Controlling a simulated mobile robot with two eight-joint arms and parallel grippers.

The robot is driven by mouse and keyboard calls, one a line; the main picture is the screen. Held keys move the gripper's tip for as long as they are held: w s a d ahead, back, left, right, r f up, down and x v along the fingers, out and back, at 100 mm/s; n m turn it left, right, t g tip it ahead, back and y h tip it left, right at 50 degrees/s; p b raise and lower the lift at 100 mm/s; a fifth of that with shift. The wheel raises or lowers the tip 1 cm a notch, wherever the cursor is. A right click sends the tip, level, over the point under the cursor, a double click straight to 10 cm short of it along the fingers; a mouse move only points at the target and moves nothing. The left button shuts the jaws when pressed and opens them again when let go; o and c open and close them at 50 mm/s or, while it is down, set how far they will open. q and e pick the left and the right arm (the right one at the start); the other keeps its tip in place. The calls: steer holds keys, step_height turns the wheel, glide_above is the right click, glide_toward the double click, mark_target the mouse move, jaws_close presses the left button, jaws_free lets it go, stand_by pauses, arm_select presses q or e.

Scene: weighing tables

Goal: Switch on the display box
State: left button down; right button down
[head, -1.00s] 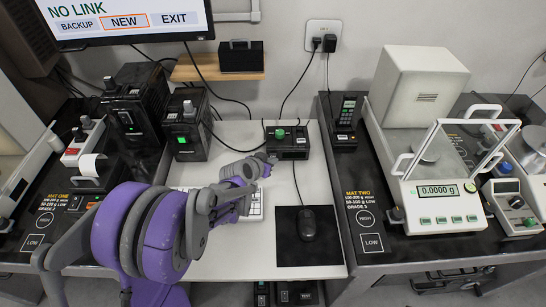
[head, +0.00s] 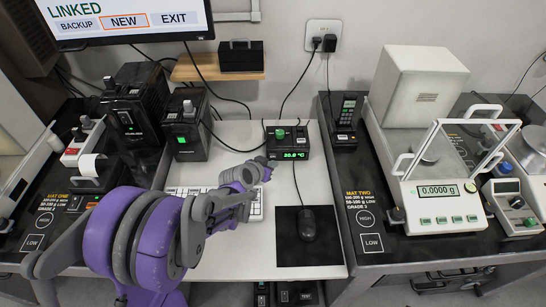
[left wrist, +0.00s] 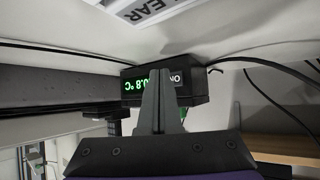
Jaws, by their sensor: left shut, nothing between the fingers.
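The display box (head: 288,143) is a small black box with a green knob on top, at the back of the white middle table. Its front is lit with green digits that read about 30.8 °C. In the left wrist view the box (left wrist: 194,88) appears upside down, with part of its lit digits and an "ON" label behind my fingers. My left gripper (head: 269,162) is shut and empty, just in front of the box's lower left front. In the left wrist view the closed fingers (left wrist: 160,90) overlap the box's front; I cannot tell whether they touch it. My right gripper is not in view.
A monitor (head: 122,20) at upper left reads "LINKED" above BACKUP, NEW and EXIT. A keyboard (head: 255,210) lies partly under my left arm. A mouse (head: 307,224) rests on a black mat (head: 325,248). A balance (head: 437,190) stands on the right table. Black boxes stand left of the display box.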

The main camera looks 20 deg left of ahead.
arm_select(q)
steer(key=shift+s+d, duration=0.4)
steer(key=shift+s, duration=0.4)
steer(key=shift+s+d, duration=0.4)
steer(key=shift+s, duration=0.45)
steer(key=shift+s+d, duration=0.4)
steer(key=shift+s, duration=0.4)
